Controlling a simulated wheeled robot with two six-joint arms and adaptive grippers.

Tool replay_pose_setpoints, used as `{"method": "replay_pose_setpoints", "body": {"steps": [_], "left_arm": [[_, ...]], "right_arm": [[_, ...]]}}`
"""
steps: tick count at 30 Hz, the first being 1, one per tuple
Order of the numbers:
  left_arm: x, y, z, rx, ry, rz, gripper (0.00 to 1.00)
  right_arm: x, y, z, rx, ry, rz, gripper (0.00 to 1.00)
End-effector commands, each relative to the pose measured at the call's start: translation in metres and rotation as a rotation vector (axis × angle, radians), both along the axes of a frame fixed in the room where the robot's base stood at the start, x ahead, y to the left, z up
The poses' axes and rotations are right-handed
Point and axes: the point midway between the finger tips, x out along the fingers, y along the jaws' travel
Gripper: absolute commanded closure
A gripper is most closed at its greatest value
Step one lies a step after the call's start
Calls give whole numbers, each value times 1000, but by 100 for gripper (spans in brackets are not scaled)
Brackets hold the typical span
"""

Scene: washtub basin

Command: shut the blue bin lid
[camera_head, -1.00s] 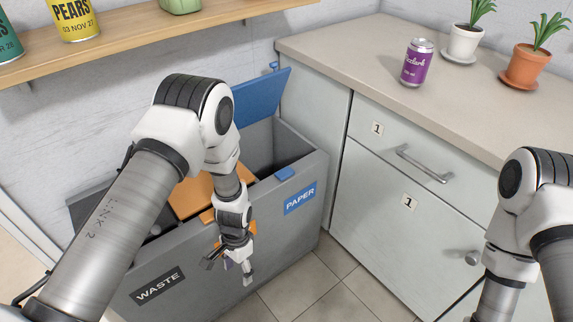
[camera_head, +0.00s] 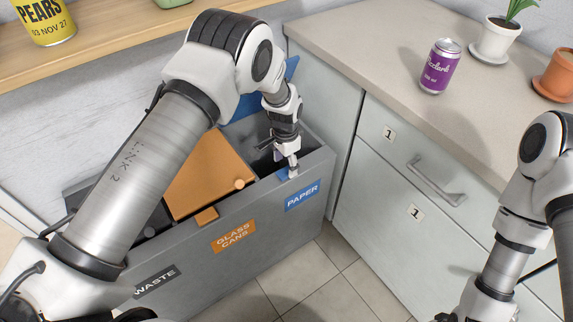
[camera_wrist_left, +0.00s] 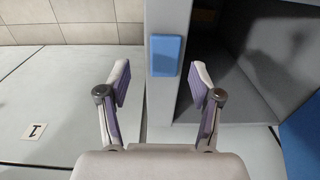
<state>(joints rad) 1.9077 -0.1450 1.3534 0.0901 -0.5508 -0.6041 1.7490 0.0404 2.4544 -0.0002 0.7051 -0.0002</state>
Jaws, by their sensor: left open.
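The blue lid (camera_head: 246,106) stands raised at the back of the PAPER compartment, partly hidden behind my left arm. Its edge also shows at the right of the left wrist view (camera_wrist_left: 304,135). The grey bin (camera_head: 318,170) has a blue tab (camera_wrist_left: 165,56) on its front rim, by the PAPER label (camera_head: 302,196). My left gripper (camera_head: 289,170) is open and empty over this rim, with the tab showing between and beyond its fingers in the left wrist view (camera_wrist_left: 160,82). My right gripper (camera_head: 445,316) is mostly cut off at the bottom edge.
The orange lid (camera_head: 208,175) lies shut over the GLASS CANS compartment. A drawer cabinet (camera_head: 392,205) stands close to the bin's right, with a purple can (camera_head: 440,67) on its worktop. A wooden shelf (camera_head: 110,50) runs above. Tiled floor (camera_head: 335,295) is free in front.

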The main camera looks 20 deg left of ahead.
Motion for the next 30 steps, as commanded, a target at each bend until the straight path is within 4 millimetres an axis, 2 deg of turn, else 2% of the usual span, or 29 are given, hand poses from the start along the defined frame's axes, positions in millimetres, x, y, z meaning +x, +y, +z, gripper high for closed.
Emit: {"method": "replay_pose_setpoints", "body": {"steps": [1, 4, 12, 13, 17, 18, 30], "left_arm": [[0, 0, -12, -1, 3, 1, 35], [1, 0, -24, -1, 3, 2, 35], [1, 0, -29, 0, 1, 2, 35], [1, 0, -29, -1, 2, 2, 39], [1, 0, -29, 0, 3, 2, 85], [1, 0, -29, -1, 2, 2, 99], [2, 0, -30, -1, -1, 2, 100]], "right_arm": [[1, 0, -1, 0, -1, 0, 12], [2, 0, -2, 0, -1, 0, 12], [1, 0, -2, 0, 0, 0, 12], [1, 0, -2, 0, 0, 0, 12], [2, 0, -2, 0, 0, 0, 12], [2, 0, -2, 0, -1, 0, 12], [1, 0, -2, 0, 0, 0, 12]]}}
